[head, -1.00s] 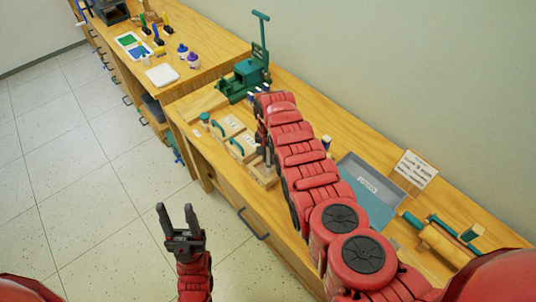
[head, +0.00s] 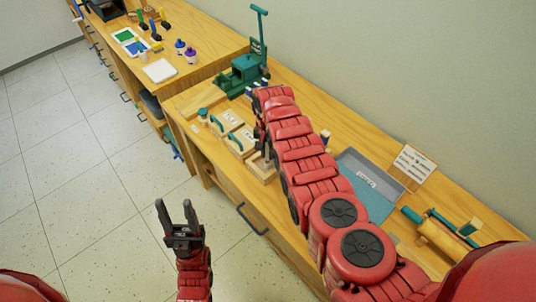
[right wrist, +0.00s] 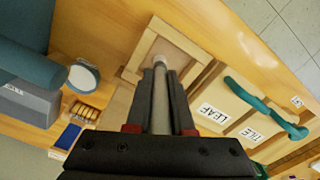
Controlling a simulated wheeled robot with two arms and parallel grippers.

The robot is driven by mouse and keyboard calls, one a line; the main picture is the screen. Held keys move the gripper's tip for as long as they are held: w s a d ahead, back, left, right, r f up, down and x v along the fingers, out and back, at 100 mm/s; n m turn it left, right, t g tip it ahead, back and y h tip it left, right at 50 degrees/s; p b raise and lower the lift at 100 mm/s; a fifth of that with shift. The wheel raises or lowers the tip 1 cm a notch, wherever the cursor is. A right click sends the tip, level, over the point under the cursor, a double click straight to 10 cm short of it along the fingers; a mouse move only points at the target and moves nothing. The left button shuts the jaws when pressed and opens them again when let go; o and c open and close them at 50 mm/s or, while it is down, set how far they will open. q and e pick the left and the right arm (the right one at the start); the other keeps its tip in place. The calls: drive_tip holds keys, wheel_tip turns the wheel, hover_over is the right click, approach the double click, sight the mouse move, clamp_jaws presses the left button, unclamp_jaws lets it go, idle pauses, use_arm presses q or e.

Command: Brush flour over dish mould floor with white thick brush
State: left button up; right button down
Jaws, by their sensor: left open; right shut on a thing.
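The dish mould (right wrist: 151,46) is a square wooden frame with a recessed floor, upper middle in the right wrist view. In the head view the mould (head: 260,172) lies partly hidden on the bench beside my right arm. My right gripper (right wrist: 160,78) is shut on a pale, thick rod-like handle (right wrist: 161,102), apparently the white brush. Its rounded pale end overlaps the mould's near side in the picture; I cannot tell if it touches. Bristles and flour are not clear. My left gripper (head: 177,208) is open and empty over the floor, left of the bench.
Moulds labelled LEAF (right wrist: 214,112) and TILE (right wrist: 250,133), with teal handles, stand next to the dish mould. A round pale-topped pot (right wrist: 83,76) is on the other side. A teal machine (head: 243,76), grey tray (head: 372,170) and sign (head: 415,165) are also on the bench.

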drive_tip(key=shift+w+a+b, duration=0.1)
drive_tip(key=shift+a+b, duration=0.05)
drive_tip(key=shift+b, duration=0.5)
drive_tip(key=shift+w+a+b, duration=0.35)
drive_tip(key=shift+w+b, duration=0.15)
drive_tip(key=shift+b, duration=1.25)
drive_tip(key=shift+w+a+f+b, duration=0.15)
drive_tip(key=shift+w+a+b, duration=0.1)
drive_tip(key=shift+b, duration=2.05)
drive_tip(key=shift+w+b, duration=0.1)
drive_tip(key=shift+b, duration=0.55)
drive_tip(key=shift+s+d+r+p, duration=0.15)
drive_tip(key=shift+s+r+p, duration=0.1)
drive_tip(key=shift+p, duration=1.9)
drive_tip(key=shift+s+d+f+p, duration=0.1)
drive_tip(key=shift+s+d+p, duration=0.1)
drive_tip(key=shift+p, duration=0.65)
